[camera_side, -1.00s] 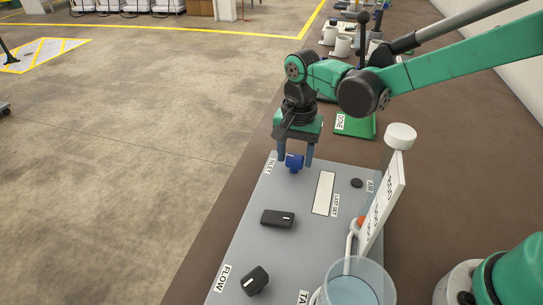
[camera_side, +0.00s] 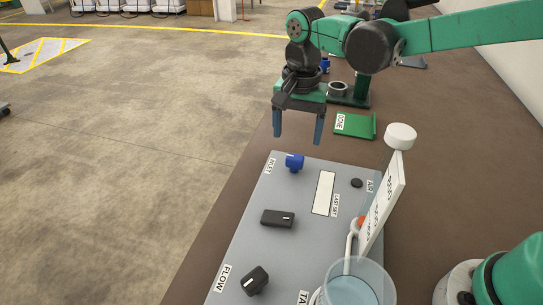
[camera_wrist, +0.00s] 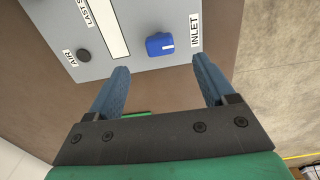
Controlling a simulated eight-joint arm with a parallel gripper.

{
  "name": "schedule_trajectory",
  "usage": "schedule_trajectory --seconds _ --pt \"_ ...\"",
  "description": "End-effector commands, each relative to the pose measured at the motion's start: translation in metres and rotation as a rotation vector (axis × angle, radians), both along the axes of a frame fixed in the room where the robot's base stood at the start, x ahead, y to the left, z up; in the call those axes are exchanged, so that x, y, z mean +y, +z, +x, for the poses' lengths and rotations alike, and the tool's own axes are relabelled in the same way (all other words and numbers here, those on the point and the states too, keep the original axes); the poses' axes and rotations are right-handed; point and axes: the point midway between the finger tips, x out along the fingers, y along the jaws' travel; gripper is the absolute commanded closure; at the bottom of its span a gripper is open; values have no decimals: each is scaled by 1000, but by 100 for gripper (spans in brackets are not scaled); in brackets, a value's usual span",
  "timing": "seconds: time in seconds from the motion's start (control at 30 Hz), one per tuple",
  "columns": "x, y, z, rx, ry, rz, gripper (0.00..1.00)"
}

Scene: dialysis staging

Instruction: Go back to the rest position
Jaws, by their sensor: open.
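My gripper (camera_side: 298,131) is open and empty, its two blue fingers pointing down above the brown bench, just beyond the far edge of the grey panel. In the side view it appears above the blue INLET knob (camera_side: 294,162), with a gap between the fingertips and the knob. In the wrist view the blue knob (camera_wrist: 160,44) shows past the fingertips, with nothing between the fingers (camera_wrist: 160,75). The knob sits on the panel beside its INLET label (camera_wrist: 195,31).
The grey panel (camera_side: 248,212) carries a black knob (camera_side: 278,218), a FLOW knob (camera_side: 255,281) and an AIR button (camera_side: 357,183). A white sign (camera_side: 383,208) and a clear vessel (camera_side: 358,286) stand at its right. A green DONE tray (camera_side: 366,127) lies behind.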

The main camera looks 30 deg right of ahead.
Motion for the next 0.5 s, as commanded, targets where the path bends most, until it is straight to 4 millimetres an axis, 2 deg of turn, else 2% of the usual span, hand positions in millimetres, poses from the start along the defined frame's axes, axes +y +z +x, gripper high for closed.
schedule_trajectory --seconds 0.27,0.37,0.5 --pt "-4 3 -1 -18 12 2 24" --pt "-17 12 -6 -77 58 5 24" --pt "-48 30 -21 -228 183 -16 24"
